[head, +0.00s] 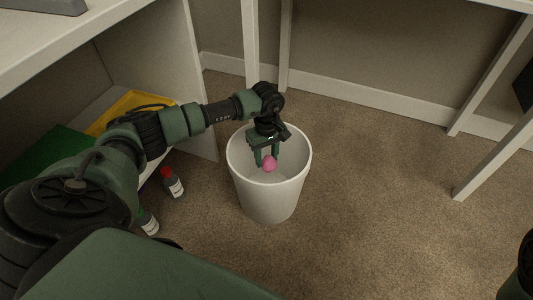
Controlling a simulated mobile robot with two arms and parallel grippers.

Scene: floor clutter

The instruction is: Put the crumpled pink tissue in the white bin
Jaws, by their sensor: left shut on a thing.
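The white bin (268,200) stands upright on the carpet near the middle of the head view. My left arm comes in from the left, and my left gripper (267,161) points down over the bin's opening. It is shut on the crumpled pink tissue (270,164), which shows between its fingertips. The tissue appears within the bin's mouth, below the far rim; its exact height above the bottom is hard to tell. My right gripper is not in view.
A white shelf unit (165,50) with a yellow tray (128,108) and a green item (45,155) stands at the left. A red-capped bottle (173,184) and another bottle (149,224) stand left of the bin. Desk legs (490,158) are at the right. Carpet right of the bin is clear.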

